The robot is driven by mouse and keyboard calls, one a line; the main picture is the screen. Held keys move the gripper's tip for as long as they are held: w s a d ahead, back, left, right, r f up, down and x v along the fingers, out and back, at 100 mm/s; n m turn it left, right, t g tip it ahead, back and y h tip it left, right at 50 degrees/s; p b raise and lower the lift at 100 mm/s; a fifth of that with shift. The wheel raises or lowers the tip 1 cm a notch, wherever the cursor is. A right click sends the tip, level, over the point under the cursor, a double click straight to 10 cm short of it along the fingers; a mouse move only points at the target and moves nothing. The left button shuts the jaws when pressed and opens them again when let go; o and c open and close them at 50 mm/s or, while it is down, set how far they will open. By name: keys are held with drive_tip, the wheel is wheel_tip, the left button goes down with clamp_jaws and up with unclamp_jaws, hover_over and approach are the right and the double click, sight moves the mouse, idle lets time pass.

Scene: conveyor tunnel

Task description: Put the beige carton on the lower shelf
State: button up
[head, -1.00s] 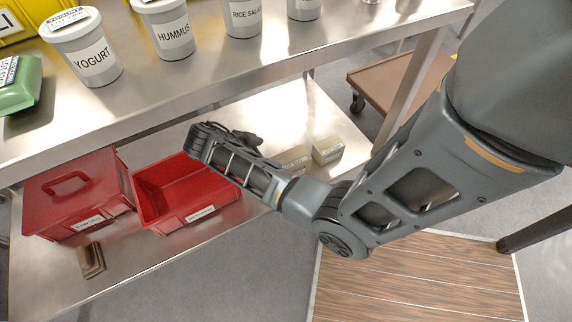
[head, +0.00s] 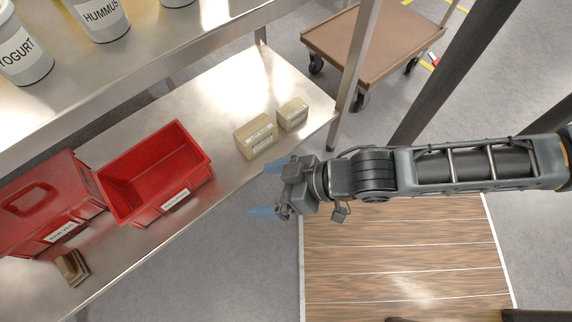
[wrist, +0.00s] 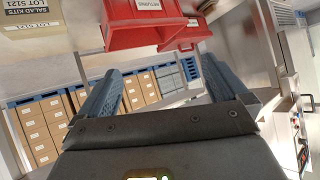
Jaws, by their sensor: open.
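Two beige cartons sit on the lower shelf (head: 225,88) near its right end: a larger one (head: 256,136) and a smaller one (head: 293,114) behind and right of it. A beige carton labelled SALAD KITS (wrist: 32,20) is partly in the wrist view, top left; I cannot tell which of the two it is. My gripper (head: 268,190) is open and empty, just off the shelf's front edge, below and apart from the larger carton. Its blue fingers (wrist: 162,72) also show empty in the wrist view.
An open red bin (head: 160,205) and a lidded red box (head: 40,210) stand on the lower shelf's left, beside a small brown object (head: 72,267). Tubs (head: 103,18) stand on the upper shelf. A brown cart (head: 350,40) is behind. The lower shelf is bare behind the cartons.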

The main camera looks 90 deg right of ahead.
drive_tip(key=s+a+r+n+t, duration=0.1)
drive_tip(key=r+n+t, duration=0.1)
drive_tip(key=r, duration=0.5)
drive_tip(key=s+a+r+n+t+y, duration=0.1)
drive_tip(key=s+a+r+t, duration=0.1)
drive_tip(key=r, duration=0.6)
drive_tip(key=shift+s+a+r+n+y, duration=0.15)
drive_tip(key=shift+a+n+y, duration=0.15)
drive_tip(key=shift+n, duration=0.1)
wheel_tip(320, 180, up, 14)
drive_tip(key=p, duration=1.3)
drive_tip(key=shift+f+p, duration=0.2)
drive_tip(key=shift+p, duration=0.15)
